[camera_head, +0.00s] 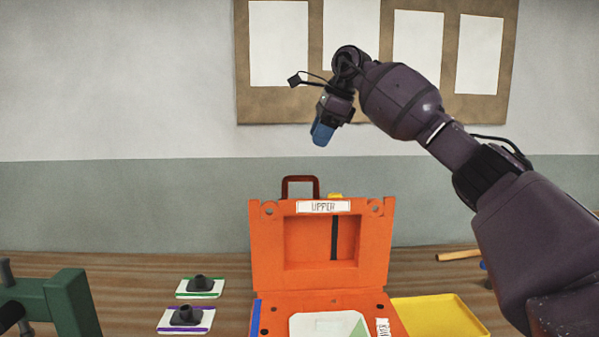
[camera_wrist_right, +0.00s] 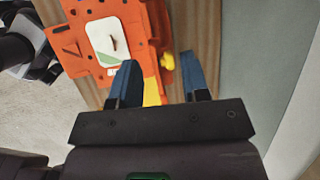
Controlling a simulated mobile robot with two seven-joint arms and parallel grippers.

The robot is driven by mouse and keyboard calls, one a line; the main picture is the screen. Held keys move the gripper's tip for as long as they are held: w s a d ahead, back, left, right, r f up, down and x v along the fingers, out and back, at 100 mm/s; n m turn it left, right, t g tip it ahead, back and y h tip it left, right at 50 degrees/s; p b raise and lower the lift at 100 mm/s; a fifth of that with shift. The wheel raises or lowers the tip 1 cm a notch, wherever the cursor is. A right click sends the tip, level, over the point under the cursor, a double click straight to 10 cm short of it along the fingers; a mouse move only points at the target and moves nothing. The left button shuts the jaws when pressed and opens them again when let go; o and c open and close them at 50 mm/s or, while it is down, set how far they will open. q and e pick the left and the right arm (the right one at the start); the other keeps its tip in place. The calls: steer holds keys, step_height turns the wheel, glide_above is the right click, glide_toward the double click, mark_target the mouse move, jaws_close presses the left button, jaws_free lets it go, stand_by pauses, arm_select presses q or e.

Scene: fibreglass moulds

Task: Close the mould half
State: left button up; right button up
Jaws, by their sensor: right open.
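The orange upper mould half (camera_head: 268,242), labelled UPPER, stands raised and hinged open behind the lower mould half (camera_head: 274,312). A dark red handle (camera_head: 300,180) sticks up at its top edge. A white and green piece (camera_head: 312,324) lies in the lower half. The mould (camera_wrist_right: 130,20) also shows in the right wrist view, beyond the fingers. My right gripper (camera_head: 322,133) is above and behind the raised half, apart from it, with blue fingers pointing down. In the right wrist view my right gripper (camera_wrist_right: 158,80) is open and empty. My left gripper is not in view.
A yellow tray (camera_head: 470,322) lies right of the mould. Two small cards with black pieces, one green-edged (camera_head: 200,294) and one purple-edged (camera_head: 170,328), lie left. A green clamp-like object (camera_head: 72,300) stands at the lower left. A pinboard (camera_head: 380,100) hangs on the wall.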

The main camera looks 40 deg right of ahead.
steer(key=b+x, duration=0.1)
steer(key=x, duration=0.9)
steer(key=shift+w+f, duration=0.2)
steer(key=shift+f, duration=0.1)
jaws_close()
